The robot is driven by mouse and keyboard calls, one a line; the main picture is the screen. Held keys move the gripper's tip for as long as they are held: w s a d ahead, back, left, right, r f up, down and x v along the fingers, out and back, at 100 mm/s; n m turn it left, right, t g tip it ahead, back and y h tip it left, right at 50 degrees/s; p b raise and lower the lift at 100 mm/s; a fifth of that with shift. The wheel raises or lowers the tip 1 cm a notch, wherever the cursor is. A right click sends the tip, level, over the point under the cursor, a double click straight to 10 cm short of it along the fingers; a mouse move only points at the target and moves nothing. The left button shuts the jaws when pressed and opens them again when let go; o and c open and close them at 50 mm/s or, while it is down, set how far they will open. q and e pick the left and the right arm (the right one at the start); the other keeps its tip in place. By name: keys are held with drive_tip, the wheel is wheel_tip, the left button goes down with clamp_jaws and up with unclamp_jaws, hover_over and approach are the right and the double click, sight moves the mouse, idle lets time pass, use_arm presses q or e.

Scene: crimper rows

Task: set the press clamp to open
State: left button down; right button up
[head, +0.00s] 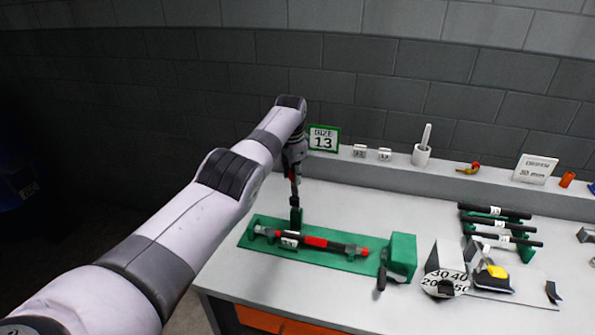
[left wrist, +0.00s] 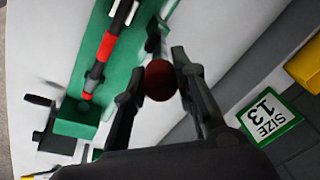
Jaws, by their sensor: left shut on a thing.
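The press clamp is a long green base (head: 255,244) on the bench, with a dark upright lever (head: 295,196) at its back edge. A red-and-black rod (head: 316,242) with a white tag lies along it. My left gripper (head: 291,174) is at the top of the lever, pointing down. In the left wrist view, a dark red ball knob (left wrist: 161,80) sits between the two fingers of the left gripper (left wrist: 160,84), which is shut on it. My right gripper is not in view.
A green block (head: 402,254) with a dark handle stands at the base's right end. Further right are several black rods (head: 498,226) on green holders and a numbered dial (head: 444,283). A "SIZE 13" sign (head: 323,139) stands on the ledge behind. The bench front is mostly clear.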

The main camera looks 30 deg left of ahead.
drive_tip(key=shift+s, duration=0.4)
use_arm(q)
drive_tip(key=shift+w+r, duration=0.1)
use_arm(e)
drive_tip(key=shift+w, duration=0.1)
use_arm(q)
drive_tip(key=c, duration=1.8)
unclamp_jaws()
drive_tip(key=o, duration=0.5)
drive_tip(key=shift+w, duration=0.15)
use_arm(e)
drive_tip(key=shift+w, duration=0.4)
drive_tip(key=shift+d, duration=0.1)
